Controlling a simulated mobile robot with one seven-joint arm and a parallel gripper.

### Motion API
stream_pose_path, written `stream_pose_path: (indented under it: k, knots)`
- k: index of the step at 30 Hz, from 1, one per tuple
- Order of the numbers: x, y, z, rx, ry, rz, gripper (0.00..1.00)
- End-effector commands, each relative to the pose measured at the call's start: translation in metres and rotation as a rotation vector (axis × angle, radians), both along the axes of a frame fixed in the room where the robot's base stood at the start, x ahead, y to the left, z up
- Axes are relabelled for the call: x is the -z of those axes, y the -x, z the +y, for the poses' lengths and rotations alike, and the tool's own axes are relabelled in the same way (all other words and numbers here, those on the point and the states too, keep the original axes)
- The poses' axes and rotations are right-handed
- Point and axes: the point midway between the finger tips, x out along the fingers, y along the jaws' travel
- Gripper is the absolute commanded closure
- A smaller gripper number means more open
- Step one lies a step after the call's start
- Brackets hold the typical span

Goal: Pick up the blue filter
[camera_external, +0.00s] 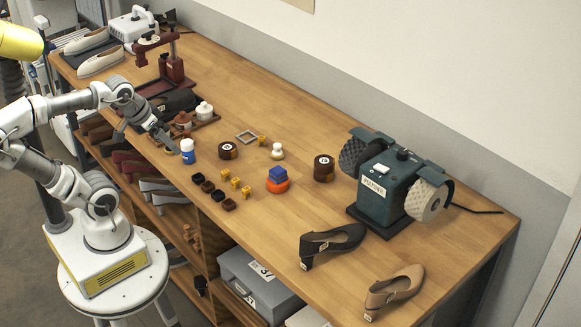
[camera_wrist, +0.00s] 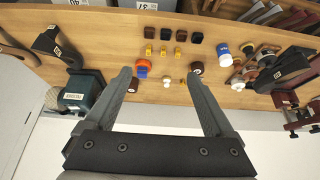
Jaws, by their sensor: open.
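In the wrist view, the blue block (camera_wrist: 144,63) and the orange piece (camera_wrist: 141,73) show near the left finger, farther off than the fingertips. My gripper (camera_external: 172,149) is above the left front part of the bench, left of the filter and apart from it, close to a blue bottle with a white cap (camera_external: 187,152). In the wrist view my gripper (camera_wrist: 162,76) is open, with nothing between its fingers.
Brown rolls (camera_external: 227,150) (camera_external: 323,168), a white stacked piece (camera_external: 277,151), small yellow pieces (camera_external: 235,183) and dark pieces (camera_external: 207,187) surround the filter. A green grinding machine (camera_external: 378,193) and a black shoe (camera_external: 338,240) stand right.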

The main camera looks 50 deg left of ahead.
Motion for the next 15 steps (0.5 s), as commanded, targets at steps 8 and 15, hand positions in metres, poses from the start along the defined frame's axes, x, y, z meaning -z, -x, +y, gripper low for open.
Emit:
stream_pose_path:
  k: [8, 15]
  knots:
    - [0.055, -0.023, 0.030, -0.094, -0.017, -0.110, 0.12]
    - [0.103, -0.047, 0.072, -0.205, -0.043, -0.261, 0.12]
